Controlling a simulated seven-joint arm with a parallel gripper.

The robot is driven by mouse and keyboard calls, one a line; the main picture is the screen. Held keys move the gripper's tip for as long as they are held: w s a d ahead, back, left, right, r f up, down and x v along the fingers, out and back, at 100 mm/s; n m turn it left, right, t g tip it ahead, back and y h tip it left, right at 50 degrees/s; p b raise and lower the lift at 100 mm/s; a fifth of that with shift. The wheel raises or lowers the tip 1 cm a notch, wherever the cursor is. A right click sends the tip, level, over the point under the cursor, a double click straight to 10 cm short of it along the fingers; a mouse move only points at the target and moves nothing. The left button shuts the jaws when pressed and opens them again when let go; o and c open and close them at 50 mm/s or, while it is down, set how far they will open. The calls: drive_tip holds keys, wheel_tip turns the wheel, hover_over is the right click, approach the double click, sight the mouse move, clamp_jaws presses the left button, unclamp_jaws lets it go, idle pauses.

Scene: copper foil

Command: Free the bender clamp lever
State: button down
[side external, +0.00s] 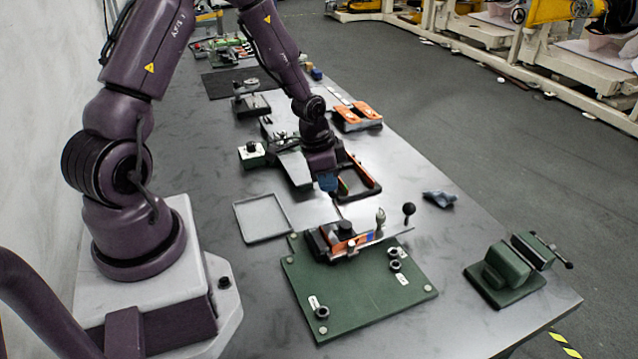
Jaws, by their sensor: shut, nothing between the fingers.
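The bender stands on a green base plate (355,300) at the front middle of the table. Its dark and orange clamp block (345,238) sits at the plate's far edge with a flat metal bar running right from it. A lever with a black ball knob (409,208) rises at the bar's right end. A shorter grey handle (380,216) stands upright beside it. I cannot tell which of these is the clamp lever. My gripper (328,184) points down behind and above the clamp block, apart from it, shut and empty. Its fingertips are small and partly unclear.
A green vise (505,270) stands at the right. An empty grey tray (263,218) lies left of my gripper. A black tray (362,182) with an orange-handled tool is close to my gripper's right.

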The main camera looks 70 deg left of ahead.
drive_tip(key=shift+w+m, duration=0.85)
drive_tip(key=shift+m, duration=0.35)
drive_tip(key=shift+w+d+m+g+h, duration=0.15)
drive_tip(key=shift+w+d+m+h, duration=0.1)
drive_tip(key=shift+w+m, duration=0.45)
drive_tip(key=shift+w+d+m+g+h, duration=0.15)
drive_tip(key=shift+w+m+h, duration=0.2)
drive_tip(key=shift+m, duration=0.65)
drive_tip(key=shift+w+d+m, duration=0.35)
drive_tip(key=shift+w+m, duration=0.25)
drive_tip(key=shift+m, duration=0.4)
drive_tip(key=shift+w, duration=0.1)
drive_tip(key=shift+w+d+f, duration=0.1)
drive_tip(key=shift+w+d, duration=0.2)
drive_tip(key=shift+d, duration=0.05)
drive_tip(key=s+a+v, duration=0.1)
drive_tip(key=a+v, duration=0.1)
drive_tip(key=v, duration=1)
drive_tip(key=shift+s+a, duration=0.25)
drive_tip(key=shift+a, duration=0.1)
drive_tip(key=shift+f, duration=0.1)
